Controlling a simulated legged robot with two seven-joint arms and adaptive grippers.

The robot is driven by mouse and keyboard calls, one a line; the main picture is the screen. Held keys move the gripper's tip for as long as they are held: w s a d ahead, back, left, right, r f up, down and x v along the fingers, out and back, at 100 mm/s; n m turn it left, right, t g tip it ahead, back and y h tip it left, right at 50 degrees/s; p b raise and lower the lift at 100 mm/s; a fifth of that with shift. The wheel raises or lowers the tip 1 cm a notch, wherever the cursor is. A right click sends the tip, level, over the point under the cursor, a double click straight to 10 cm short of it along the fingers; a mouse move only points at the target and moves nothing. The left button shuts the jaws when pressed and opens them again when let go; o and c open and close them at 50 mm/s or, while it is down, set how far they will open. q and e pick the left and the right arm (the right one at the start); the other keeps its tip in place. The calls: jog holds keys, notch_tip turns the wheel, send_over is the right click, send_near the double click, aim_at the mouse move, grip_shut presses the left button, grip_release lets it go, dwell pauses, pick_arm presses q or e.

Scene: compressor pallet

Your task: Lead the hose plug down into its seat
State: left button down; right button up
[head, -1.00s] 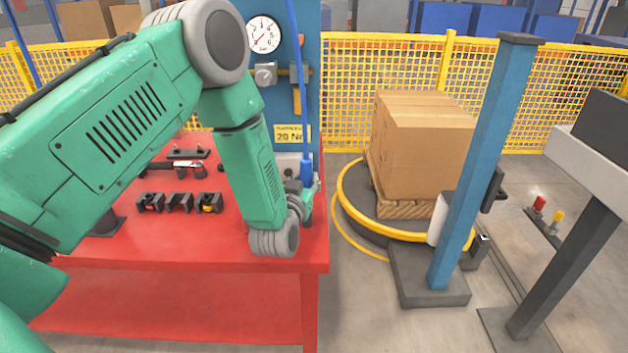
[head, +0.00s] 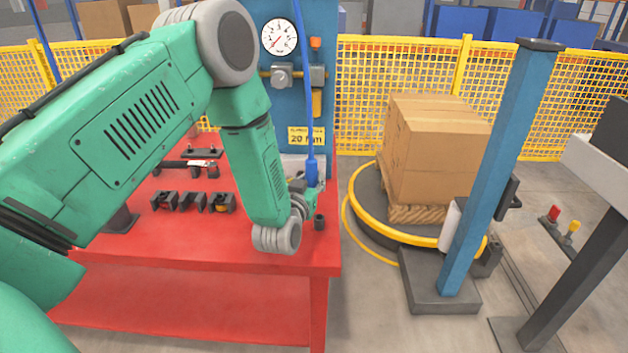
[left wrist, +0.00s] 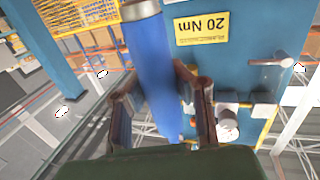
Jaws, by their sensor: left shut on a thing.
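The blue hose plug (head: 312,173) hangs upright on the blue hose (head: 301,85) above the right end of the red table. My left gripper (head: 306,189) is shut on it, its fingers partly hidden by my wrist. In the left wrist view the blue plug (left wrist: 153,70) lies between the two fingers (left wrist: 163,105) and shows a grey end at the top edge. A small dark cylinder (head: 320,222), which looks like the seat, stands on the table just right of and below the gripper, apart from the plug. My right gripper is not in view.
Black holders (head: 193,202) stand on the red table (head: 215,240) to the left. A blue panel with a gauge (head: 279,37) and a yellow 20 Nm label (head: 306,136) rises behind. Boxes on a turntable (head: 435,150) and a blue post (head: 495,170) stand right.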

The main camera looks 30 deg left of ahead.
pick_arm(q)
jog(key=shift+d, duration=0.75)
jog(key=shift+d+f+b, duration=0.15)
jog(key=shift+f+b, duration=0.2)
jog(key=shift+b, duration=0.05)
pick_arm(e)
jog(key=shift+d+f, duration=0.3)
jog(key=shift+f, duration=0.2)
pick_arm(q)
jog(key=shift+d+f, duration=0.25)
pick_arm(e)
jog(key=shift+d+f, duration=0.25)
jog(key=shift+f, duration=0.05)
pick_arm(q)
jog(key=shift+a+f+b, duration=0.2)
jog(key=shift+f+b, duration=0.3)
jog(key=shift+b, duration=0.05)
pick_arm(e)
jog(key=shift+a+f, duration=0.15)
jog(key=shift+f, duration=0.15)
pick_arm(q)
jog(key=shift+d+f+b, duration=0.1)
jog(key=shift+f+b, duration=0.35)
jog(key=shift+f, duration=0.15)
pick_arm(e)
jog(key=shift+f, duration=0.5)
